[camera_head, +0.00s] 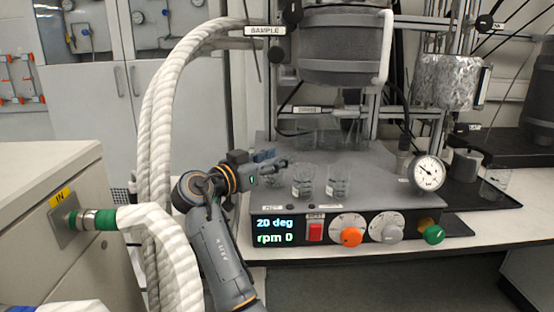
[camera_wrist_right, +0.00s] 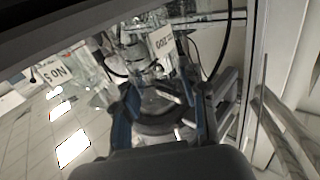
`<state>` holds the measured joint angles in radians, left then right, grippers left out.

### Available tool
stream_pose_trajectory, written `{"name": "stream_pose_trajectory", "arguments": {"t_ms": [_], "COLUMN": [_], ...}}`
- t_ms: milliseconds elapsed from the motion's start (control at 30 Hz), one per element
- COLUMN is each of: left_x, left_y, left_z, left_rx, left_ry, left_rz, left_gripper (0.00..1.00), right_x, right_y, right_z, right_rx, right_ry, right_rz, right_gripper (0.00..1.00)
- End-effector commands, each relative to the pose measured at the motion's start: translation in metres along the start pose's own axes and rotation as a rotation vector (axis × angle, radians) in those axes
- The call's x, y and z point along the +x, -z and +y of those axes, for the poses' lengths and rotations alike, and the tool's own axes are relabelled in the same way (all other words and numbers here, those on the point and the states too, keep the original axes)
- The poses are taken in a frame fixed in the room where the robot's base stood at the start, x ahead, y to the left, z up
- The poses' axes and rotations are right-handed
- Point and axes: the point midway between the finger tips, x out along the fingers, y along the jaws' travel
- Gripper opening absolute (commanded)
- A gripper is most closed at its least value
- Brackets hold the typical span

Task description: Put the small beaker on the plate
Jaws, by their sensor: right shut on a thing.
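My right gripper (camera_head: 268,166) reaches in over the left part of the grey plate (camera_head: 385,170) of the heater-stirrer. It is shut on the small beaker (camera_head: 271,178), a clear glass that is partly hidden by the fingers. In the wrist view the glass (camera_wrist_right: 160,100) shows between the two blue-edged fingers. I cannot tell whether its base touches the plate. Two other clear beakers, one in the middle (camera_head: 303,181) and one to its right (camera_head: 338,181), stand upright on the plate, just right of the gripper. My left gripper is not in view.
A grey reactor vessel (camera_head: 345,55) hangs above the plate. A round gauge (camera_head: 429,173) stands at the plate's right. Thick white hoses (camera_head: 160,130) rise left of my arm. The plate's front right is clear.

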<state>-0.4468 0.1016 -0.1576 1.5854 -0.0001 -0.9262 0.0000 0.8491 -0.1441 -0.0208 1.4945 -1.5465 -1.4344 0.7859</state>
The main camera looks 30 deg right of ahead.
Motion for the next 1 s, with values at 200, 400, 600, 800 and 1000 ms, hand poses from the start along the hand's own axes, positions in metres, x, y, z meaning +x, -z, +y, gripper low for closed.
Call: {"name": "stream_pose_trajectory", "arguments": {"t_ms": [200,400,600,800,1000], "left_x": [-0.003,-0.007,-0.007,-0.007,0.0], "left_y": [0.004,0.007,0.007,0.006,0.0], "left_z": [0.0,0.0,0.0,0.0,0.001], "left_rx": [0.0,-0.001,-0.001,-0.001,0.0], "left_ry": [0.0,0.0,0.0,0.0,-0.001], "left_rz": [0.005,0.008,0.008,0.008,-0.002], "left_gripper": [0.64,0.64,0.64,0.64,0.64], "right_x": [0.001,0.001,0.001,0.001,-0.023], "right_y": [-0.002,-0.002,-0.002,-0.001,-0.001], "right_z": [0.0,0.0,0.0,0.0,-0.001], "right_rx": [0.0,-0.001,-0.001,0.0,-0.001], "right_ry": [-0.001,-0.001,-0.001,-0.001,0.003], "right_rz": [0.0,0.0,0.0,0.0,-0.002], "right_gripper": [0.11,0.6,0.65,0.65,0.65]}}
